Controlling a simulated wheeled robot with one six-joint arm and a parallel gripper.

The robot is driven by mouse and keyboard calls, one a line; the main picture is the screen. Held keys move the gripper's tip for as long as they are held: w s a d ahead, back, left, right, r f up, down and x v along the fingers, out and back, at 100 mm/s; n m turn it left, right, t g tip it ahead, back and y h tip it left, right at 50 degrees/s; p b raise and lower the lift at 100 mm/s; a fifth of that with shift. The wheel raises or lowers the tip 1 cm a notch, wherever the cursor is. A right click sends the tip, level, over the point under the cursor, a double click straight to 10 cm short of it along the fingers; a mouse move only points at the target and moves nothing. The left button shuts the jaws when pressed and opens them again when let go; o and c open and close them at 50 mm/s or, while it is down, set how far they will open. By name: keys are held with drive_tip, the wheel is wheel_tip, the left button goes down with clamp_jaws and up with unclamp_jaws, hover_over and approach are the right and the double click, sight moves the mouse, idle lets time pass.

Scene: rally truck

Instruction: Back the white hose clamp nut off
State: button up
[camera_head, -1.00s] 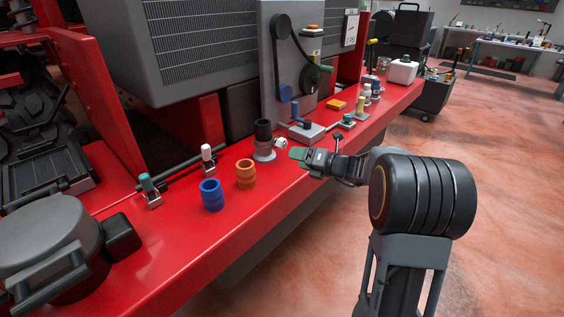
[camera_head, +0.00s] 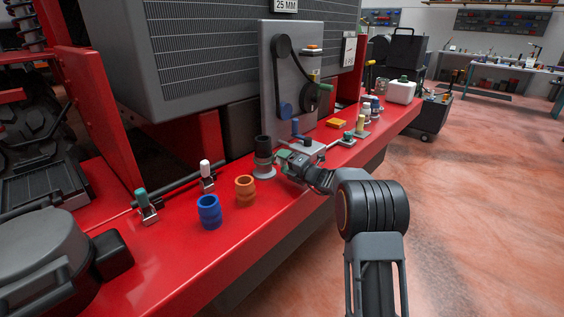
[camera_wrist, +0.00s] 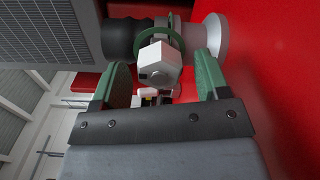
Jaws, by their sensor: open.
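The white hose clamp nut (camera_wrist: 159,66) shows in the wrist view as a white faceted block with a dark mark on its near face. It sits on a green ring (camera_wrist: 178,38) around the hose joint, between a ribbed black hose (camera_wrist: 125,38) and a grey flange (camera_wrist: 215,37). My gripper (camera_wrist: 160,82) is open, with one green finger on each side of the nut and gaps between. In the head view my gripper (camera_head: 284,159) is right beside the black and grey hose stand (camera_head: 263,158) and hides the nut.
A blue ring (camera_head: 209,212) and an orange ring (camera_head: 245,191) stand on the red ledge (camera_head: 235,240), left of my gripper. The floor at right is clear.

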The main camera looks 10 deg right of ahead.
drive_tip(key=shift+x, duration=0.9)
drive_tip(key=shift+c, duration=0.3)
